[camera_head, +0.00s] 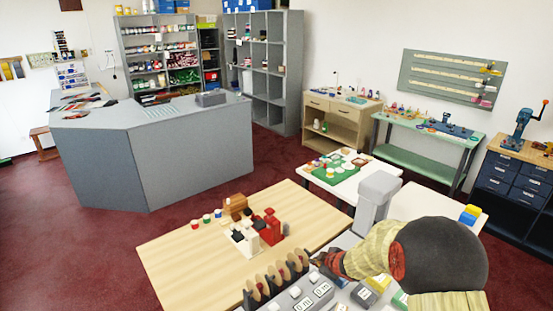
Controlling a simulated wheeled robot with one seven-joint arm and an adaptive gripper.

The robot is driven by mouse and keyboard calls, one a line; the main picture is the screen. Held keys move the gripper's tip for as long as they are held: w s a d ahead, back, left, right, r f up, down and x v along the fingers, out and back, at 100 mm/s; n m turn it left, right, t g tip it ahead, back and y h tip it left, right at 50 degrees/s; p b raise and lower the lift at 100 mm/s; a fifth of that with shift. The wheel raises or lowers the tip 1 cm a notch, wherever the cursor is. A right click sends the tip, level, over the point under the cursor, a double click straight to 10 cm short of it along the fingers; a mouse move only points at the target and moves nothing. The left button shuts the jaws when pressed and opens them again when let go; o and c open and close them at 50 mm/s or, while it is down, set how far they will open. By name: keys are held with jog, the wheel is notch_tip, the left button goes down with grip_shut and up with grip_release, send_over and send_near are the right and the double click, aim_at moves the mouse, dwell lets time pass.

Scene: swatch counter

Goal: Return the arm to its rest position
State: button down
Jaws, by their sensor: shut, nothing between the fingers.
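My arm reaches in from the lower right of the head view, with a large dark rounded joint and cream-coloured links. My gripper (324,262), dark and red, is at the left end of the arm. It is shut and empty, low at the right edge of the wooden table (185,255). It appears close to a dark rack with several brown round pieces (272,283); I cannot tell whether it touches the rack.
Red, white and brown block-like items (262,230) and several small coloured pots (206,218) stand on the wooden table. A grey box-shaped post (376,196) rises behind the arm. A white table (335,190) with a green mat stands beyond. A grey counter (160,150) stands back left, with red floor between.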

jog(key=s+d+f+m+h, duration=0.1)
jog(key=d, duration=0.1)
jog(key=s+d+f+m+g, duration=0.1)
jog(key=s+d+f, duration=0.1)
jog(key=shift+s+f+h, duration=0.1)
jog(key=shift+s+h, duration=0.1)
jog(key=shift+h, duration=0.2)
jog(key=s+d+r+m+g+h, duration=0.2)
jog(key=s+d+r+m, duration=0.1)
jog(key=s, duration=0.4)
jog(key=s+d+r+m+g+h, duration=0.1)
jog(key=s+d+r+m+g, duration=0.15)
jog(key=s, duration=0.45)
jog(key=s+a+r+m+t+y+b, duration=0.1)
jog(key=s+a+r, duration=0.3)
jog(key=s+r, duration=0.5)
jog(key=s+a+r+m+t+y+b, duration=0.1)
jog(key=s+a+r+m+b, duration=0.3)
jog(key=s+r, duration=0.5)
jog(key=s+a, duration=0.1)
jog(key=s, duration=0.3)
jog(key=shift+s+a+r+t+b, duration=0.25)
jog(key=shift+s+r+t+b, duration=0.05)
jog(key=shift+s+t, duration=0.05)
dwell(0.4)
